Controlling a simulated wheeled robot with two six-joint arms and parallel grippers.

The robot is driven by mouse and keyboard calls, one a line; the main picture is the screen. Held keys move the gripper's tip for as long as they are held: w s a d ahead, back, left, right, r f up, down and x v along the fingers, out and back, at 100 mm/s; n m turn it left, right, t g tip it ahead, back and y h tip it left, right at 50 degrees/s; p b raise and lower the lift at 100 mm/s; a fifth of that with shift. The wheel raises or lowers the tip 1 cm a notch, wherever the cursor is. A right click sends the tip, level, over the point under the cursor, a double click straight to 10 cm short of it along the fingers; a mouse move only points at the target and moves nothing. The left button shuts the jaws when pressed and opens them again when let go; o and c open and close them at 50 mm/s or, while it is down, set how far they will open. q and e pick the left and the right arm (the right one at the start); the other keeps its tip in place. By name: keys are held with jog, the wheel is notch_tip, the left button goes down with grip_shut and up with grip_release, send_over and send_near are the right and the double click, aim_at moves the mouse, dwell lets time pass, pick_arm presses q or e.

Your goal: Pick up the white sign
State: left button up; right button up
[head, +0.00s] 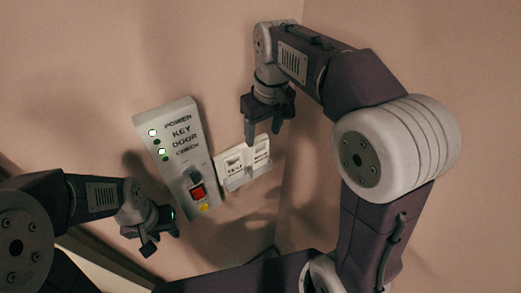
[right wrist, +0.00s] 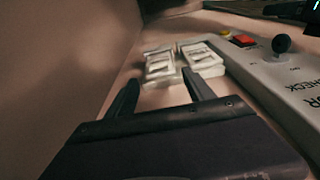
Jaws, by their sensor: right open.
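The white sign (head: 234,170) sits on the wall just right of the grey control panel, close to the room corner. It shows two raised white blocks side by side, also seen in the right wrist view (right wrist: 183,75). My right gripper (head: 268,122) is open and empty just above the sign, one finger overlapping its upper part in the head view. In the right wrist view its two fingers (right wrist: 162,92) point towards the sign, which lies beyond the tips. My left gripper (head: 160,240) appears open and empty below the panel, away from the sign.
The grey panel (head: 182,163) carries lit indicators, a dark knob (head: 190,177), a red switch (head: 198,192) and a yellow part. It stands close beside the sign. A wall corner runs just right of the sign. The wall above the panel is bare.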

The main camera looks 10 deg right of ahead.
aim_at(260, 152)
jog(key=f, duration=0.3)
jog(key=shift+w+a+f, duration=0.15)
jog(key=shift+a+f, duration=0.05)
jog(key=shift+f, duration=0.1)
jog(key=shift+w+d+f, duration=0.2)
jog(key=shift+w+f, duration=0.15)
jog(key=shift+f, duration=0.05)
jog(key=f, duration=0.2)
jog(key=f+p, duration=0.1)
jog(key=f, duration=0.1)
jog(key=shift+a, duration=0.2)
jog(key=shift+w+f, duration=0.15)
jog(key=shift+f, duration=0.1)
jog(key=shift+w+f, duration=0.1)
jog(key=shift+w, duration=0.05)
jog(key=c, duration=1.1)
jog(key=shift+r, duration=0.2)
